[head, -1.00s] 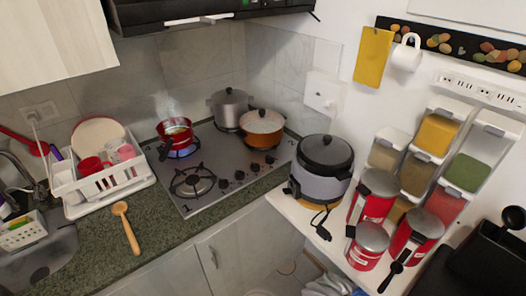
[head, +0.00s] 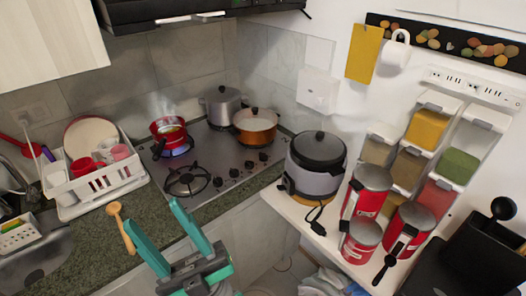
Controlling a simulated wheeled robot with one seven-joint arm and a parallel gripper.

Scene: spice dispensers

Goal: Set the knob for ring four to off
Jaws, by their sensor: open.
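The gas stove (head: 211,150) stands in the counter corner with a row of dark knobs (head: 234,173) along its right front edge. No ring numbers are readable, so I cannot tell which knob is for ring four. A blue flame (head: 178,152) burns under the red pot (head: 169,131) on the back left ring. The front left ring (head: 185,181) is bare. My gripper (head: 157,212), with teal fingers, is open and empty. In the picture it is below and left of the knobs, by the counter's front edge, apart from them.
A steel pot (head: 222,107) and an orange pot (head: 256,125) stand on the other rings. A wooden spoon (head: 122,228) lies left of my gripper, near a white dish rack (head: 100,188). A rice cooker (head: 315,165) and red canisters (head: 360,242) stand on the right shelf.

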